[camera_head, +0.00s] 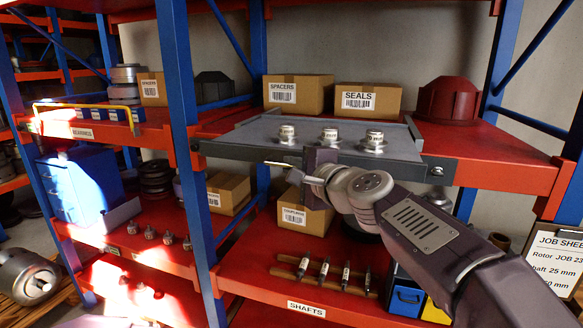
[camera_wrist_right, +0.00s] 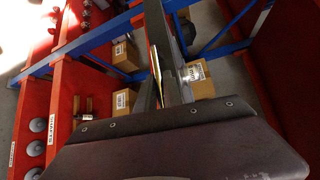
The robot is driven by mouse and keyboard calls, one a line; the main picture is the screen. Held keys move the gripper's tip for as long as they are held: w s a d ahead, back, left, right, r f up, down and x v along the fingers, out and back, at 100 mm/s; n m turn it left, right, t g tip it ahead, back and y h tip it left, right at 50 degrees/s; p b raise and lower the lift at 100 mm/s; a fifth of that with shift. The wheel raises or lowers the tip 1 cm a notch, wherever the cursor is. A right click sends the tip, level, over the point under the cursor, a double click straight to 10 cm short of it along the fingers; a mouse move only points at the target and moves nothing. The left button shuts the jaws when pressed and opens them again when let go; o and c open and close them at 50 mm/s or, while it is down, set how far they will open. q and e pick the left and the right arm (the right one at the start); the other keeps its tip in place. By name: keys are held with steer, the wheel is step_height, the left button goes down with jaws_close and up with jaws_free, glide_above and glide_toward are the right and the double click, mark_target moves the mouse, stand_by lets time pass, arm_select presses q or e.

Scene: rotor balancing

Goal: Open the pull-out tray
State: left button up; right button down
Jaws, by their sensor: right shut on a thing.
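The pull-out tray (camera_head: 240,137) is a flat grey tray with a dark front edge, lying at the level of the upper red shelf. Three silver parts with labels (camera_head: 329,135) stand upright on it. My right gripper (camera_head: 318,168) is at the middle of the tray's front, shut on the handle (camera_head: 280,163), a thin pale bar whose left end shows beside the jaws. The jaws hide the rest of the handle. The right wrist view shows the dark gripper body (camera_wrist_right: 180,145) from close by. My left gripper is not in view.
Cartons marked SPACERS (camera_head: 298,95) and SEALS (camera_head: 368,99) and a dark red housing (camera_head: 449,101) stand behind the tray. A blue post (camera_head: 180,90) rises at its left end. Several shafts (camera_head: 325,272) lie on the shelf below. A job sheet (camera_head: 556,262) is at right.

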steer(key=shift+s, duration=0.15)
stand_by(0.3)
steer(key=c, duration=1.5)
jaws_free()
steer(key=shift+d, duration=0.1)
steer(key=b+v, duration=0.1)
steer(key=v, duration=0.8)
steer(key=shift+b, duration=0.35)
